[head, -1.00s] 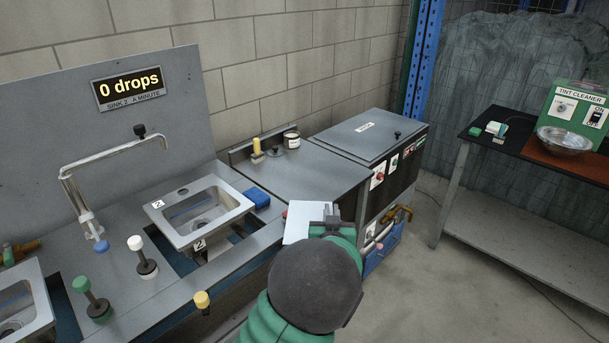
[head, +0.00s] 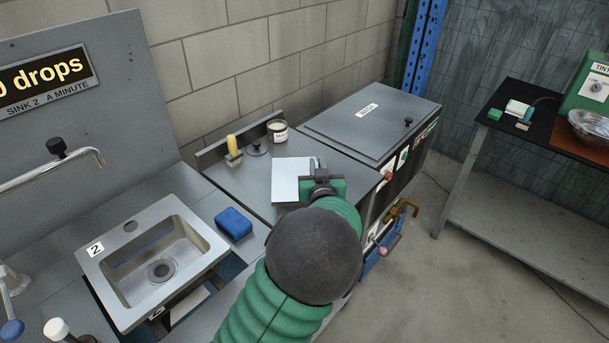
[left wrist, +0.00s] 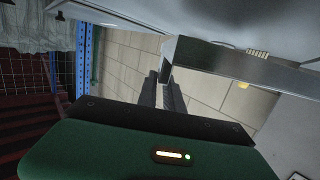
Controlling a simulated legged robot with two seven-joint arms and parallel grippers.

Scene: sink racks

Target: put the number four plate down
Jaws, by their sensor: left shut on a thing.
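The plate (head: 290,180) is a pale, flat rectangle in the head view, over the grey worktop right of the sink. I see no number on its visible face. My left gripper (head: 318,170) is shut on its right edge. I cannot tell whether the plate touches the worktop. My right gripper is not in view.
A yellow-handled brush (head: 234,148), a round black-knobbed lid (head: 257,150) and a labelled tin (head: 278,131) stand behind the plate. A blue sponge (head: 233,223) lies beside sink 2 (head: 125,275). A lidded grey cabinet (head: 350,125) is to the right. Bare worktop (head: 240,185) shows left of the plate.

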